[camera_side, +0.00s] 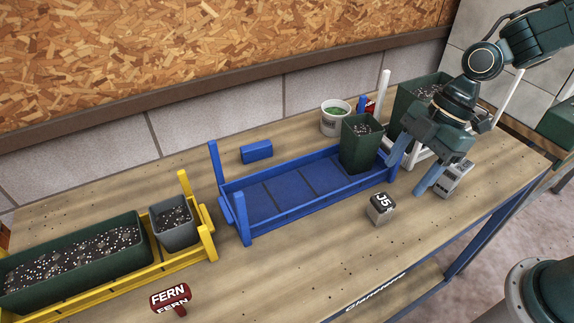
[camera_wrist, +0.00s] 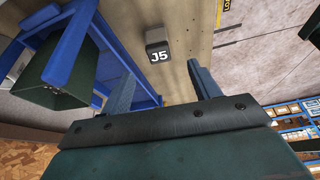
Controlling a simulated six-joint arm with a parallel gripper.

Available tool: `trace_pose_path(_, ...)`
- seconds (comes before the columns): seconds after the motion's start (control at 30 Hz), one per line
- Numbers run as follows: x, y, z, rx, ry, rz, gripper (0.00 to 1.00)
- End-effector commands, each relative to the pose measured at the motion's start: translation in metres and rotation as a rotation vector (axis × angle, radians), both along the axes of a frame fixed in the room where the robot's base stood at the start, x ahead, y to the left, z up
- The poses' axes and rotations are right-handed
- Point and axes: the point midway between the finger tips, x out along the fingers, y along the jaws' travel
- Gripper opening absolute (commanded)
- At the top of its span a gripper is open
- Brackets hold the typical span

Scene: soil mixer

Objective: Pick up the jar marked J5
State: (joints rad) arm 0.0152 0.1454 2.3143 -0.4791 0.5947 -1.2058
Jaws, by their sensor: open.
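The jar marked J5 (camera_side: 380,213) is a small grey block-like jar with a dark top bearing white "J5". It stands on the bench in front of the blue rack's right end. In the wrist view the J5 jar (camera_wrist: 157,50) lies beyond the fingertips, roughly between them, with nothing touching it. My gripper (camera_side: 403,180) is open and empty, above and to the right of the jar in the side view. Its two blue fingers (camera_wrist: 160,72) are spread apart in the wrist view.
A blue rack (camera_side: 285,228) holds a green pot (camera_side: 362,150) at its right end. A grey block (camera_side: 457,177) is beside my gripper. A yellow rack (camera_side: 206,232) with planters and a red FERN sign (camera_side: 170,298) are left. Bench around J5 is clear.

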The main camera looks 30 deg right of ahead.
Motion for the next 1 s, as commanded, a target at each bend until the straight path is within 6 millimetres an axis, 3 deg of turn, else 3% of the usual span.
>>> trace_pose_path(0.33,0.001,0.017,-0.04,0.0,0.003,0.0,0.62)
trace_pose_path(0.77,0.002,0.02,-0.049,-0.001,0.0,-0.001,0.62)
trace_pose_path(1.0,0.003,0.028,-0.063,-0.001,0.003,0.0,0.62)
